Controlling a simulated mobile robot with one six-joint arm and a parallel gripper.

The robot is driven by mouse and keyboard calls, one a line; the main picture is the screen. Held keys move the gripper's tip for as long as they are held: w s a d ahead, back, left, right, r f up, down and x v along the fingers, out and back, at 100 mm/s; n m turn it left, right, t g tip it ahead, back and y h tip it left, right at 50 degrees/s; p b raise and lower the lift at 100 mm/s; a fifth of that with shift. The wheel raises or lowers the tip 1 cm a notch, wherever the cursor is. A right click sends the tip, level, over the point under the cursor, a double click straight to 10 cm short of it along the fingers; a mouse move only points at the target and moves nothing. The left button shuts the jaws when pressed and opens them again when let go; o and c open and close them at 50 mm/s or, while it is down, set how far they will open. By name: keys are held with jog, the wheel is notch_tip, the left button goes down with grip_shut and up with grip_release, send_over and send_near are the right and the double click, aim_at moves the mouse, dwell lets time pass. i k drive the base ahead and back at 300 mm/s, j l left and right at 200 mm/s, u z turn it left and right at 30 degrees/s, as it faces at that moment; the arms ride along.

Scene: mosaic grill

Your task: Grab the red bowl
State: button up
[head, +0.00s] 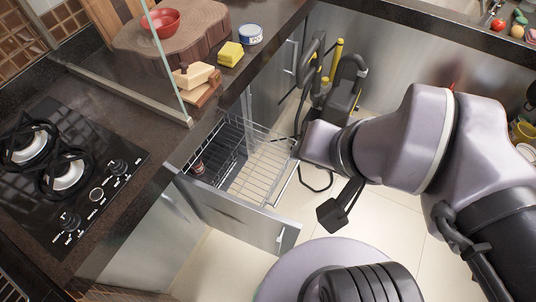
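The red bowl (161,22) stands upright on a round wooden slab (195,38) on the dark counter at the upper left. Part of it is seen behind the edge of a glass panel. My gripper (334,212) is low over the floor, right of the open drawer and far from the bowl. Only a black finger part shows below my arm, so its opening cannot be made out.
A wire drawer (262,172) stands open between the counter and my arm. A glass panel (165,55) rises beside the hob (68,175).

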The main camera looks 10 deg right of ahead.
aim_at(166, 21)
jog(key=l+u, duration=0.3)
jog(key=l, duration=0.45)
jog(key=l+u, duration=0.3)
jog(key=l, duration=0.5)
jog(key=i+l+u, duration=0.25)
jog(key=i, duration=0.3)
jog(key=i+l+u, duration=0.3)
jog(key=i, duration=0.25)
jog(key=i+l+u, duration=0.25)
jog(key=i+l, duration=0.15)
jog(key=i, duration=0.15)
